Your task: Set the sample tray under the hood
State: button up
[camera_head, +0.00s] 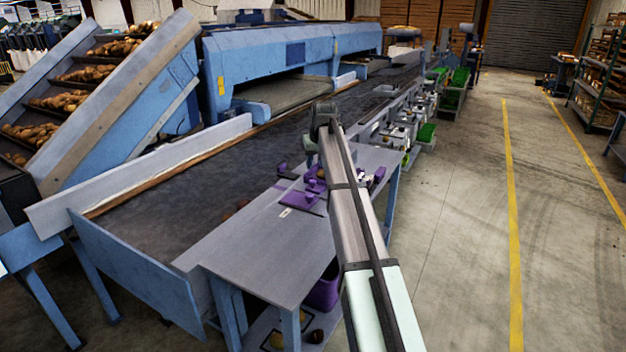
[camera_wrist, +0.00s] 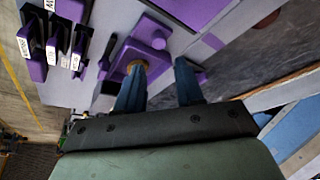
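My gripper (camera_wrist: 161,68) shows in the wrist view with its two dark blue fingers apart and no object visible between them. It is over the grey side table (camera_head: 262,250); in the head view my arm hides its fingers. A purple fixture (camera_wrist: 152,32) with a round, orange-brown centre lies just beyond the left finger, which overlaps it in the picture. A flat purple panel (camera_wrist: 197,8) is at the top of the wrist view. In the head view a flat purple piece (camera_head: 297,201) lies on the table. I cannot tell which purple piece is the sample tray or the hood.
Purple-and-black holders with white labels (camera_wrist: 37,70) stand at the left of the wrist view. The dark conveyor belt (camera_head: 200,180) runs along the table's left side. A purple bin (camera_head: 324,292) is beneath the table. The table's near end is clear.

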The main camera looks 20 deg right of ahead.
aim_at(313, 181)
jog(key=x, duration=0.9)
jog(key=shift+w+f, duration=0.1)
jog(key=shift+f, duration=0.05)
grip_shut()
